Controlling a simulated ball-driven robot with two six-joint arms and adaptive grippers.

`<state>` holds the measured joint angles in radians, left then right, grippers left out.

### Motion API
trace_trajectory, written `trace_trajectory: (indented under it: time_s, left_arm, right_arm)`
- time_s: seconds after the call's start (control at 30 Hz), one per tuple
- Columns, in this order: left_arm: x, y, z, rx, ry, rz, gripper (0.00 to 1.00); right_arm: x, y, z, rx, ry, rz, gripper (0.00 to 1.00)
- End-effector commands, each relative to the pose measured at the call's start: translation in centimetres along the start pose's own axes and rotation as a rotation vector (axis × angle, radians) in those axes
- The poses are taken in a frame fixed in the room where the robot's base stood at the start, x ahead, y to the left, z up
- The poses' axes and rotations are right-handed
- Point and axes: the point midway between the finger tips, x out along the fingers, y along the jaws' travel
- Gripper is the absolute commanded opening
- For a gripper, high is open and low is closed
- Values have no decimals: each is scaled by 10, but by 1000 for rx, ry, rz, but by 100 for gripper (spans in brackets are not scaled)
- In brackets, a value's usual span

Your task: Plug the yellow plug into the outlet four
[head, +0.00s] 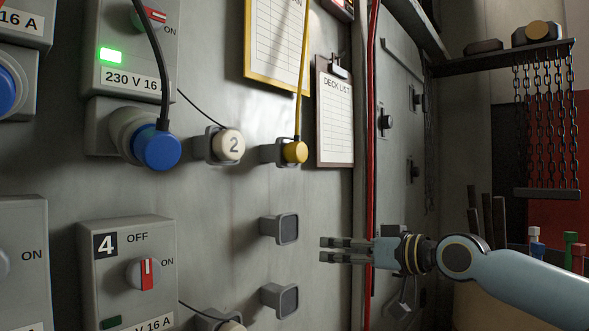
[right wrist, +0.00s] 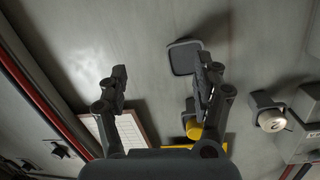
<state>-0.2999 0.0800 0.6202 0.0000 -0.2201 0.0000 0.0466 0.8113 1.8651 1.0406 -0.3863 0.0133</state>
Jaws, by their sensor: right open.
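The yellow plug (head: 295,152) sits in a grey wall holder, its yellow cable running upward. It also shows in the right wrist view (right wrist: 193,128), partly behind one finger. My left gripper is not in view.
Two empty square holders (head: 287,229) (head: 286,300) stick out below the yellow plug. A blue plug (head: 157,148) and a cream cap marked 2 (head: 230,145) are to the left. A red pipe (head: 371,120) runs down right of the clipboard (head: 335,120). Chains (head: 545,120) hang at the right.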

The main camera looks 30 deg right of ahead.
Motion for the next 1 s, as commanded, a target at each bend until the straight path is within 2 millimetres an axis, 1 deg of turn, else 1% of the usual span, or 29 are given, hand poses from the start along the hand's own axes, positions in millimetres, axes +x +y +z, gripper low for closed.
trace_trajectory:
  time_s: [0.03, 0.1, 0.17, 0.2, 0.3, 0.4, 0.5, 0.6, 1.0]
  left_arm:
    - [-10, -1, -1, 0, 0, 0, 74]
    - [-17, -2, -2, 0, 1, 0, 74]
    - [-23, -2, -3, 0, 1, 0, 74]
    - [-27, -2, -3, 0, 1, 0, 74]
    - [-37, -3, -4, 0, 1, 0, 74]
    - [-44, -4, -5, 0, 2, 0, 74]
    - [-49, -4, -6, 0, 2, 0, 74]
    - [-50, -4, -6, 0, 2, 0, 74]
    - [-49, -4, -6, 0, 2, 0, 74]
  right_arm:
    - [-3, -12, -29, -23, 19, -25, 67]
    - [-7, -26, -60, -54, 42, -56, 67]
    - [-12, -38, -85, -80, 60, -80, 67]
    - [-14, -45, -100, -100, 71, -92, 67]
    - [-21, -58, -134, -149, 94, -112, 67]
    - [-25, -61, -159, -189, 109, -112, 67]
    - [-27, -61, -174, -209, 118, -108, 67]
    - [-27, -61, -180, -214, 124, -108, 67]
    - [-27, -61, -179, -213, 125, -107, 67]
